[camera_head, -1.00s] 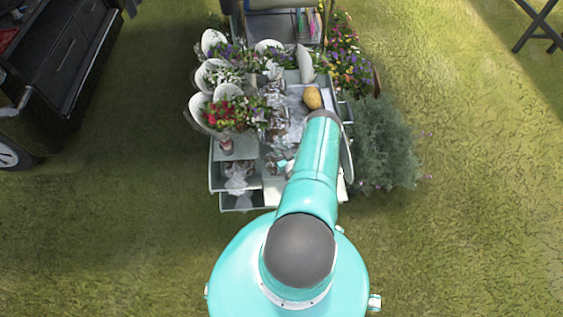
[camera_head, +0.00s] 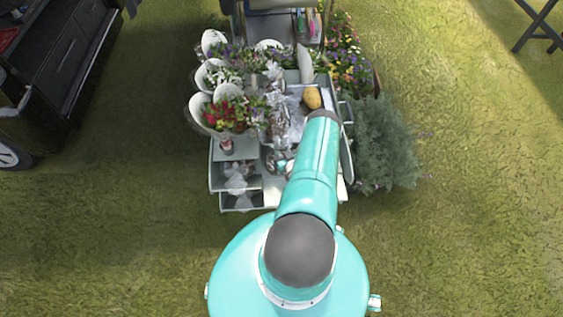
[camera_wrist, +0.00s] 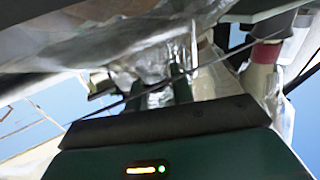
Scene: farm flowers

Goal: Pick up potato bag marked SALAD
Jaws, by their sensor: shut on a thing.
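In the wrist view, crumpled clear plastic (camera_wrist: 148,60), which looks like a bag, lies at the fingers of my gripper (camera_wrist: 170,92). The gripper is shut on it; the fingertips are partly hidden by the plastic and shine. No SALAD marking is readable in either view. In the head view, my arm reaches over the right side of the cart and hides most of the gripper. A yellow-brown potato (camera_head: 312,98) shows just beyond the arm, beside shiny clear wrapping (camera_head: 296,112).
The grey cart (camera_head: 214,178) has bouquets in white wrapping (camera_head: 226,112) on its left and open lower compartments holding clear bags (camera_head: 237,178). A bushy plant (camera_head: 383,145) stands at its right. A dark cabinet (camera_head: 60,65) is far left. Grass is open on both sides.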

